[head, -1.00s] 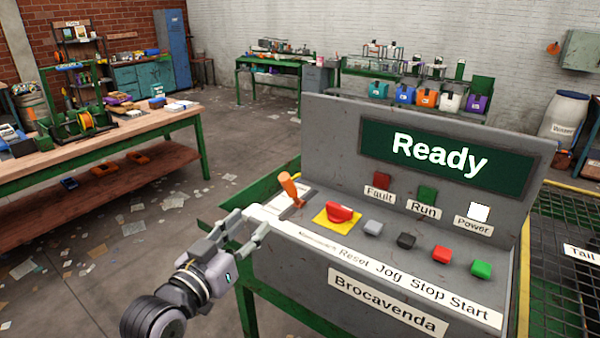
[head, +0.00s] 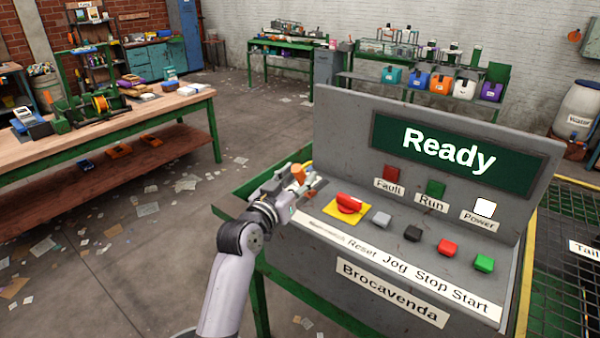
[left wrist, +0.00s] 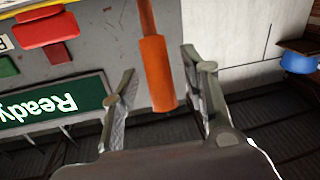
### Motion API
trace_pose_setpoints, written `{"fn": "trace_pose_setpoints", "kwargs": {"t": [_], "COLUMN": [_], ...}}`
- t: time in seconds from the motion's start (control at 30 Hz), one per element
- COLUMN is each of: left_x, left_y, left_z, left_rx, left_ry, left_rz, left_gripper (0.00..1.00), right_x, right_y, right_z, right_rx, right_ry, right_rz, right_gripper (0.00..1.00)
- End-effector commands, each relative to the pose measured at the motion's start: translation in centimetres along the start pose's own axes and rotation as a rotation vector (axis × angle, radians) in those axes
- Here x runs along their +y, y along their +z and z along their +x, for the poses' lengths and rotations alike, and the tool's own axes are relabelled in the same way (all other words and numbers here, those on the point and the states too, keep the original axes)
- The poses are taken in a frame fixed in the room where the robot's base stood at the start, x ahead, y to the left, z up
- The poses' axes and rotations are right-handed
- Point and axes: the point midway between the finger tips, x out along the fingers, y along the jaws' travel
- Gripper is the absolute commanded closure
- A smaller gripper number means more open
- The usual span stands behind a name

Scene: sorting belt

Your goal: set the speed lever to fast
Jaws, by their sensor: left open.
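The speed lever has an orange handle (head: 298,172) and stands at the left end of the grey control panel (head: 345,250). In the left wrist view the orange handle (left wrist: 158,72) hangs between the two fingers of my left gripper (left wrist: 162,105), with gaps on both sides. My left gripper (head: 293,182) is open around the handle in the head view and partly hides the lever's base and its label plate. My right gripper is not in view.
A red switch on a yellow plate (head: 332,210) sits just right of the lever. Grey, black, red and green buttons (head: 484,263) follow along the panel. The screen (head: 448,149) reads Ready. A workbench (head: 130,122) stands at the left, with open floor between.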

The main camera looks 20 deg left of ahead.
Motion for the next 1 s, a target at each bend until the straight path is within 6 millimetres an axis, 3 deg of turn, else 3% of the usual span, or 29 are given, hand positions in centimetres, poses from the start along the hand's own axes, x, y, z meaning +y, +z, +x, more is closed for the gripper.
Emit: {"fn": "trace_pose_setpoints", "kwargs": {"t": [0.17, 0.47, 1.0], "left_x": [0.03, 0.04, 0.02], "left_y": [-0.02, 0.01, 0.03], "left_z": [1.01, 1.11, 1.09], "left_rx": [0.000, 0.000, 0.000], "left_ry": [0.001, 0.000, 0.000], "left_rz": [-0.001, 0.000, 0.000], "left_gripper": [0.59, 0.59, 0.95], "right_x": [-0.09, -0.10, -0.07], "right_y": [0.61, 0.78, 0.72], "right_z": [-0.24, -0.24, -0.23], "right_rx": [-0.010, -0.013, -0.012], "right_ry": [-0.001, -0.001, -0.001], "right_rz": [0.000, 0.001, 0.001], "right_gripper": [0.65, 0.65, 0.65]}}
